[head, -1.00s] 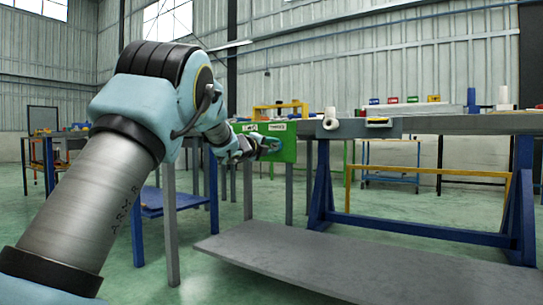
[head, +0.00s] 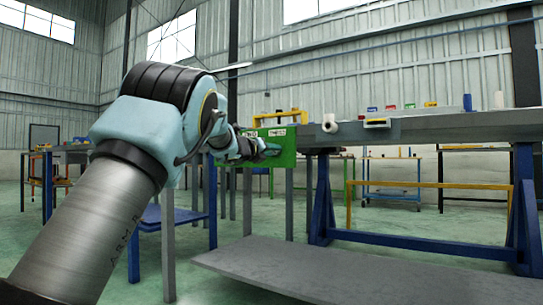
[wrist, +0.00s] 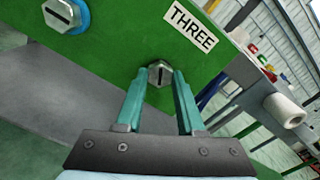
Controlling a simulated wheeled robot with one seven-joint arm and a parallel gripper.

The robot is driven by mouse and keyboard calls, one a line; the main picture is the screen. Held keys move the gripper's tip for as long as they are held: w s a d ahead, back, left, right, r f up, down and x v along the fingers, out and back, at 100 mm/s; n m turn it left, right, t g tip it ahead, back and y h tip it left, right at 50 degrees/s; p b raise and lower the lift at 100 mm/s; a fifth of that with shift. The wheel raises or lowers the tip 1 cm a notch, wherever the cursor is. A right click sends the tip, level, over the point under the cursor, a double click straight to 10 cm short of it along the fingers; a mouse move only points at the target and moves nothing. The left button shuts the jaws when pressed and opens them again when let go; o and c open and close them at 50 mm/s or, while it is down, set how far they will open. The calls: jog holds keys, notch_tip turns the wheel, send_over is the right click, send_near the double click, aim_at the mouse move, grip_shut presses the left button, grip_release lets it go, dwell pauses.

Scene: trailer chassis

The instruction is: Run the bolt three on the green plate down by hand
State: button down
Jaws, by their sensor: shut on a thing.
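The green plate (head: 283,148) stands upright at the left end of the grey beam in the head view. It fills the upper part of the wrist view (wrist: 110,58), with a white label reading THREE (wrist: 193,27). Below that label is bolt three (wrist: 160,74), a hex head with a dark slot. My gripper (wrist: 159,80) has its two teal fingers on either side of this head, shut on it. The bolt's shank is hidden behind the head. In the head view my gripper (head: 265,148) is at the plate's face, too small to show the fingers clearly.
Another slotted bolt with a blue ring (wrist: 66,15) sits at the upper left of the plate in the wrist view. The grey beam (head: 430,124) on blue trestles carries a white roll (head: 329,123). A low grey slab (head: 290,268) lies below.

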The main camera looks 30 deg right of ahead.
jog(key=shift+f, duration=0.1)
dwell(0.3)
jog(key=c, duration=0.5)
grip_release()
jog(key=p+v, duration=0.1)
jog(key=v, duration=0.9)
jog(key=shift+s+a, duration=0.15)
jog(key=shift+a, duration=0.25)
